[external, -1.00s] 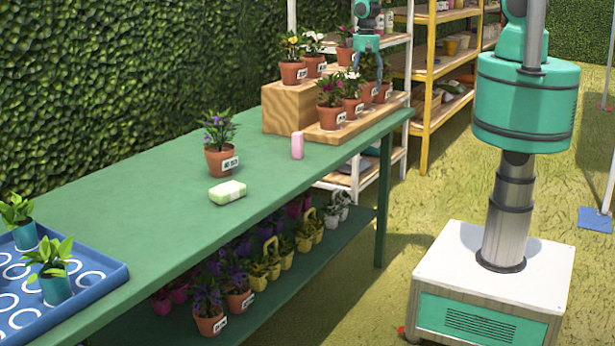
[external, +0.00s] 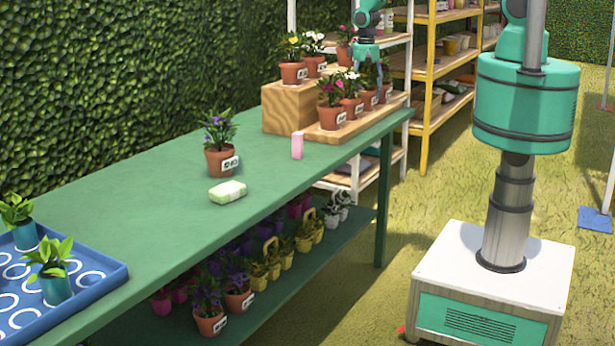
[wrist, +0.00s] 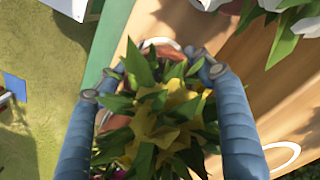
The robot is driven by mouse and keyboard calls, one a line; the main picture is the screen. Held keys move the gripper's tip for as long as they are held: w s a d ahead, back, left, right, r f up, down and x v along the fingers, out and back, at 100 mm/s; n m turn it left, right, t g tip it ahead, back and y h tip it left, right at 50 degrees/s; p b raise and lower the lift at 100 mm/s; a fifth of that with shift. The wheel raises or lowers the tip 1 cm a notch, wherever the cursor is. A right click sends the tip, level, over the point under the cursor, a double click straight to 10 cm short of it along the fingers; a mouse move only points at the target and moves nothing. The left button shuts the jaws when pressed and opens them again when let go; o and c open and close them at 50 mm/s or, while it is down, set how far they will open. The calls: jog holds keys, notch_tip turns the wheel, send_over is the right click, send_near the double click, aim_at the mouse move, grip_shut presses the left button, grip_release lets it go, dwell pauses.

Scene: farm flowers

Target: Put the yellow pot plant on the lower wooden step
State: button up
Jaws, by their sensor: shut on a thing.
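In the wrist view the yellow-flowered plant (wrist: 160,125) is between the blue fingers of my gripper (wrist: 152,85), which is shut on it. Part of its terracotta pot shows behind the leaves. The lower wooden step (wrist: 262,75) lies beneath and to the right of it. In the external view my gripper (external: 369,80) is low at the right end of the lower wooden step (external: 345,132), behind and beside the pots in its front row. I cannot tell whether the held pot touches the step.
Several potted flowers (external: 332,115) stand along the lower step. The higher wooden block (external: 290,108) holds more pots, one with yellow-orange flowers (external: 293,70). A pink block (external: 297,146), a purple-flowered pot (external: 221,160) and a green-white block (external: 227,192) stand on the green table (external: 150,215).

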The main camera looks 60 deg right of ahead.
jog(key=shift+f, duration=0.1)
jog(key=o, duration=1.6)
jog(key=shift+c, duration=0.2)
notch_tip(320, 180, up, 12)
jog(key=shift+p, duration=0.4)
